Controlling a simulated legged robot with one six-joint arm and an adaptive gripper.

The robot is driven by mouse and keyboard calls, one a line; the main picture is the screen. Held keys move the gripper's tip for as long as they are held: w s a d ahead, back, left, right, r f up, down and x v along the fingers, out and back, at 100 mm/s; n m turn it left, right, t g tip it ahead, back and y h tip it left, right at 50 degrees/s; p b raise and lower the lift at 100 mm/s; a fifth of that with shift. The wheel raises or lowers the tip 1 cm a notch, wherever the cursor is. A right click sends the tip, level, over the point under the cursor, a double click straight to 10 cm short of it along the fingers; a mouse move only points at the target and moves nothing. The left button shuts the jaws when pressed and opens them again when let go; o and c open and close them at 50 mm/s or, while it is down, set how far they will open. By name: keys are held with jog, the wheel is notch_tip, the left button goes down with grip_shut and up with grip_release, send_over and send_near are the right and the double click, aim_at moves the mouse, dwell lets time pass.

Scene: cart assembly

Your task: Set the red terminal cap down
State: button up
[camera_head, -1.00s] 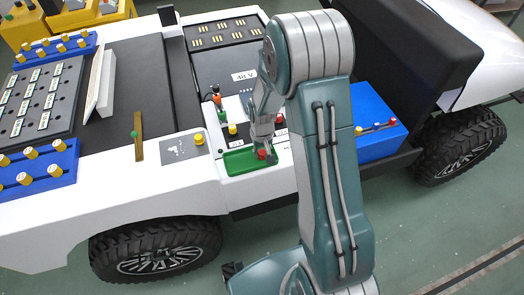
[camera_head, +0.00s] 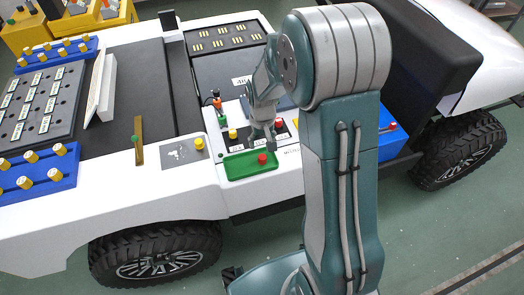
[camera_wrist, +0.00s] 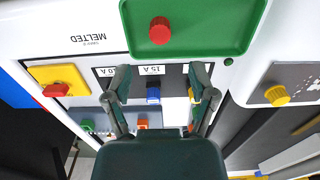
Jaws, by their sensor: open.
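The red terminal cap (camera_head: 262,158) rests in the green tray (camera_head: 236,170) on the cart's white side deck. In the wrist view the cap (camera_wrist: 160,30) sits near the left inside of the green tray (camera_wrist: 215,40), apart from the fingers. My gripper (camera_head: 262,140) is just behind the tray in the head view, raised above the deck. In the wrist view my gripper (camera_wrist: 160,82) has its two fingers spread wide with nothing held between them. A blue fuse-like part (camera_wrist: 153,95) shows beyond the gap between the fingers.
A red switch on a yellow base (camera_wrist: 57,90) and a yellow knob (camera_wrist: 277,95) flank the gripper in the wrist view. A black panel with labels lies under the fingers. A blue box (camera_head: 392,142) stands right of my arm. The tray's other half is empty.

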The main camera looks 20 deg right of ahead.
jog(key=s+r+t, duration=0.1)
jog(key=s+r, duration=0.3)
jog(key=r, duration=0.5)
jog(key=s+r+t, duration=0.2)
jog(key=s+r, duration=0.2)
jog(key=r, duration=0.4)
jog(key=s+r+t, duration=0.1)
jog(key=s+r, duration=0.2)
jog(key=s, duration=0.3)
jog(key=s+a+r+t, duration=0.1)
jog(key=s+r, duration=0.2)
jog(key=s, duration=0.4)
jog(key=shift+a+r+t, duration=0.2)
jog(key=shift+a+t, duration=0.1)
